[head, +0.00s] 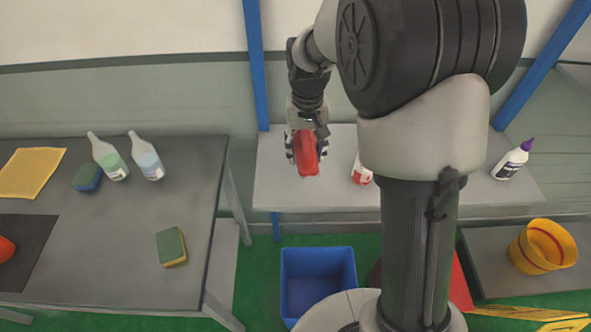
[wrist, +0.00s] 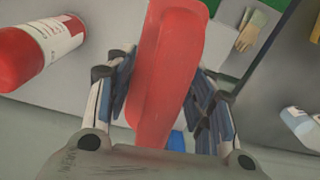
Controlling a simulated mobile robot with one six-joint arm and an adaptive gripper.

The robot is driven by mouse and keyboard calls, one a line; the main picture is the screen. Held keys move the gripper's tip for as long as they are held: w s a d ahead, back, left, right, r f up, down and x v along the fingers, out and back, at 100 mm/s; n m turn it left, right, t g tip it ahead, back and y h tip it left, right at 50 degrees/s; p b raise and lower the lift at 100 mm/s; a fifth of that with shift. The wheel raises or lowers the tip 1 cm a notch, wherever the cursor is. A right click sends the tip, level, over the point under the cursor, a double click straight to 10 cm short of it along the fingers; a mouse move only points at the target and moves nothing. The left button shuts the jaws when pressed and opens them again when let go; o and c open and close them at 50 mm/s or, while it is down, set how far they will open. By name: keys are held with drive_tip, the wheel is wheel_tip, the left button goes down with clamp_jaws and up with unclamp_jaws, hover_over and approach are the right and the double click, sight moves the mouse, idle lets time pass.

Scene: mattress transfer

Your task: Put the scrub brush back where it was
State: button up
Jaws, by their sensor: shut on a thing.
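The red scrub brush (head: 306,155) is held between the fingers of my gripper (head: 305,150), above the grey back table (head: 340,190). In the wrist view the brush (wrist: 168,70) runs upright between both finger pads, and my gripper (wrist: 163,95) is shut on it. The brush's underside and bristles cannot be made out.
A red and white bottle (head: 361,171) stands right of my gripper, partly hidden by my arm; a purple-capped bottle (head: 511,160) is farther right. A blue bin (head: 318,280) is below.

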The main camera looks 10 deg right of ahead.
drive_tip(key=shift+m, duration=0.4)
drive_tip(key=w+r, duration=0.1)
drive_tip(key=r, duration=0.1)
drive_tip(key=w+r+p, duration=0.1)
drive_tip(key=r, duration=0.1)
drive_tip(key=w+r, duration=0.1)
drive_tip(key=r, duration=0.1)
drive_tip(key=shift+r, duration=0.2)
drive_tip(key=shift+s+f, duration=0.1)
drive_tip(key=shift+s, duration=0.05)
wheel_tip(320, 180, down, 20)
drive_tip(key=b, duration=0.4)
drive_tip(key=shift+r, duration=0.3)
drive_tip(key=o, duration=0.5)
drive_tip(key=shift+f, duration=0.2)
drive_tip(key=o, duration=0.4)
drive_tip(key=shift+o, duration=0.2)
